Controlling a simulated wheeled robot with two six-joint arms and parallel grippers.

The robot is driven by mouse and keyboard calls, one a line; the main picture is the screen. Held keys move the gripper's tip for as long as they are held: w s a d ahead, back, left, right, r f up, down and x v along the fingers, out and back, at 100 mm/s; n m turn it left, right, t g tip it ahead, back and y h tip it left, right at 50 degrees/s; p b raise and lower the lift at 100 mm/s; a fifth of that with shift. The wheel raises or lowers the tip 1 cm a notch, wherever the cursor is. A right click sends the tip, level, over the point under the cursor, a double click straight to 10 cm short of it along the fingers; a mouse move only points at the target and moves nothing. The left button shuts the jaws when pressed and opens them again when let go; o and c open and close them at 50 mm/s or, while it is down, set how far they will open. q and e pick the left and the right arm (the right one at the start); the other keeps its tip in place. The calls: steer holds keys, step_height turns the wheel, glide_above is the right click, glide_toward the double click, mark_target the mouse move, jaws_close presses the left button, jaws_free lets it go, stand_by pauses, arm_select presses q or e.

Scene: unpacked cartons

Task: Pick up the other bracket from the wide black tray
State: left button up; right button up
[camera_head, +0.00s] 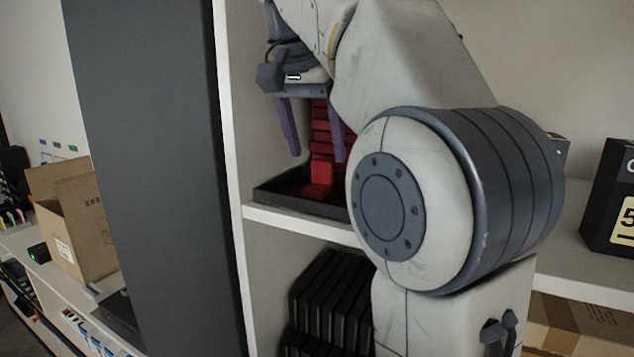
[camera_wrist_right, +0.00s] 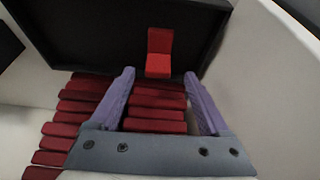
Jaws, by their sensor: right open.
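The wide black tray (camera_head: 283,198) sits on a white shelf, partly hidden by my right arm. One red L-shaped bracket (camera_head: 318,183) is in it; in the wrist view the bracket (camera_wrist_right: 159,50) lies toward the tray's (camera_wrist_right: 95,38) edge nearest the gripper. My right gripper (camera_head: 316,155) has two purple fingers pointing down above the tray. It is open, and nothing is visibly held. In the wrist view the bracket shows just beyond and between the fingertips (camera_wrist_right: 160,75), apart from them. My left gripper is not in view.
A stack of red slat-like pieces (camera_head: 321,118) rises behind the bracket; it also shows between and left of the fingers in the wrist view (camera_wrist_right: 155,113). A white upright panel (camera_head: 228,130) stands close left of the tray. Black items (camera_head: 330,295) fill the shelf below.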

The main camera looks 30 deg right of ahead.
mark_target(321, 162)
steer(key=x, duration=0.4)
steer(key=shift+s+d, duration=0.1)
steer(key=shift+s, duration=0.05)
jaws_close()
steer(key=shift+r, duration=0.15)
